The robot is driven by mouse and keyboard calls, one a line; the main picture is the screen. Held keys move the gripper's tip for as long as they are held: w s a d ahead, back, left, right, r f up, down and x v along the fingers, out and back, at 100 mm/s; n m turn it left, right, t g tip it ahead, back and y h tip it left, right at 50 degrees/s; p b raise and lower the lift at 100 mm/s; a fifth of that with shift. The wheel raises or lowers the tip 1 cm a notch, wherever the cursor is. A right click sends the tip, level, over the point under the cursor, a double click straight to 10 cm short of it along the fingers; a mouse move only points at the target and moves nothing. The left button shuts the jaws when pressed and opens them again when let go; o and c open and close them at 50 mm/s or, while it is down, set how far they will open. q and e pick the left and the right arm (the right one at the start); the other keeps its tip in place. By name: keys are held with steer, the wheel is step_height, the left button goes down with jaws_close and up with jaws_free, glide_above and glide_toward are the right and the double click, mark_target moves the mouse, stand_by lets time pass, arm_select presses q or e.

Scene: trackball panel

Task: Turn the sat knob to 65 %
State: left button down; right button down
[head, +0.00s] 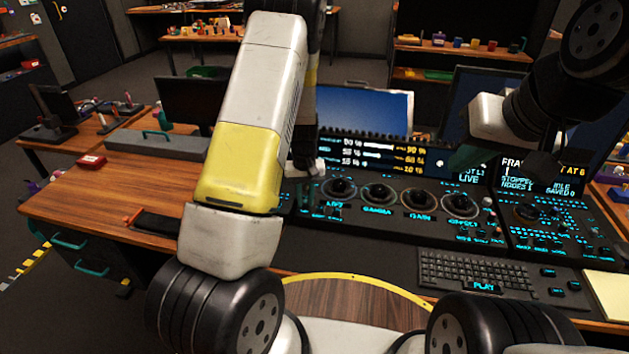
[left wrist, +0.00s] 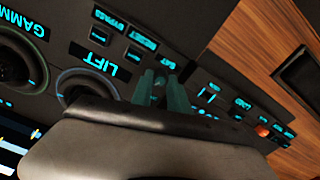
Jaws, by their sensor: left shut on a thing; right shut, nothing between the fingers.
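The sat knob (left wrist: 160,88) is a small dark knob beside the SAT label in the left wrist view, largely hidden between my fingers. The knob's pointer cannot be made out. The status display (head: 375,152) shows several percent values, but which one is sat is too small to tell. My right gripper (head: 458,158) appears dark and shut, empty, above the panel's right half.
Large ringed trackballs, including the LIFT one (left wrist: 75,85), lie close beside my left fingers. A keyboard (head: 472,272) lies in front of the panel (head: 400,238). Monitors stand behind it.

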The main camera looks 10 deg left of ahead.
mark_target(306, 201)
arm_select(q)
steer(key=shift+m, duration=1.2)
steer(key=c, duration=1.3)
jaws_free()
steer(key=shift+r, duration=0.1)
step_height(306, 201, up, 8)
steer(key=shift+f, duration=0.15)
